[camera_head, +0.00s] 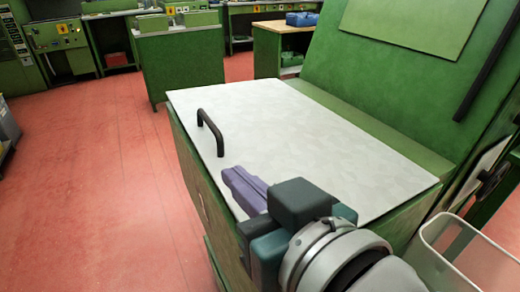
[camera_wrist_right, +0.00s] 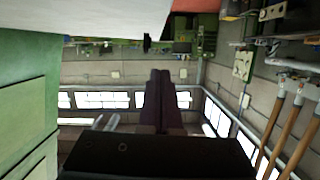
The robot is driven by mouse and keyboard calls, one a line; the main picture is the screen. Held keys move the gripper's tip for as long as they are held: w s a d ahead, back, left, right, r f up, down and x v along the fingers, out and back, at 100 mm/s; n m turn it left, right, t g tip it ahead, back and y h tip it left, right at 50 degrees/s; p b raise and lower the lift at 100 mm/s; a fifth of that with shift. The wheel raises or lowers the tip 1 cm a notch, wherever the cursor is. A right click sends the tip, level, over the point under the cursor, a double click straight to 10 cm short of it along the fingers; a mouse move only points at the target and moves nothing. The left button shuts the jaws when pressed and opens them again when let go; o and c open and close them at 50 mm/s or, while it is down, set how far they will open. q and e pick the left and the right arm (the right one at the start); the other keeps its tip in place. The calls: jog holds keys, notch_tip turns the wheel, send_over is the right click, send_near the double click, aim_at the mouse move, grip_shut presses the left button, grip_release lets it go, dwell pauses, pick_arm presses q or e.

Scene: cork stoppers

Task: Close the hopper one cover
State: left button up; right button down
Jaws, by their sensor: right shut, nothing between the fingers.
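The hopper one cover (camera_head: 300,140) is a pale grey flat panel. It lies flat over the top of the green hopper (camera_head: 195,180) in the head view, and no opening shows. Its black bar handle (camera_head: 211,132) stands up near the left edge. My right gripper (camera_head: 232,178) has purple fingers pressed together and empty, by the cover's near left edge, apart from the handle. In the right wrist view my right gripper (camera_wrist_right: 161,78) is also shut, with the pale cover (camera_wrist_right: 80,15) at the top left. My left gripper does not show.
A tall green machine wall (camera_head: 400,80) rises behind the cover. A clear bin (camera_head: 465,250) stands at the lower right. Green cabinets (camera_head: 180,60) and a wood-topped bench (camera_head: 285,27) stand farther back. The red floor (camera_head: 90,190) at the left is clear.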

jog(key=f, duration=0.4)
jog(key=shift+s+b, duration=0.25)
jog(key=shift+b, duration=0.1)
jog(key=shift+n, duration=0.5)
notch_tip(320, 180, down, 4)
jog(key=b, duration=0.3)
jog(key=shift+s+a, duration=0.15)
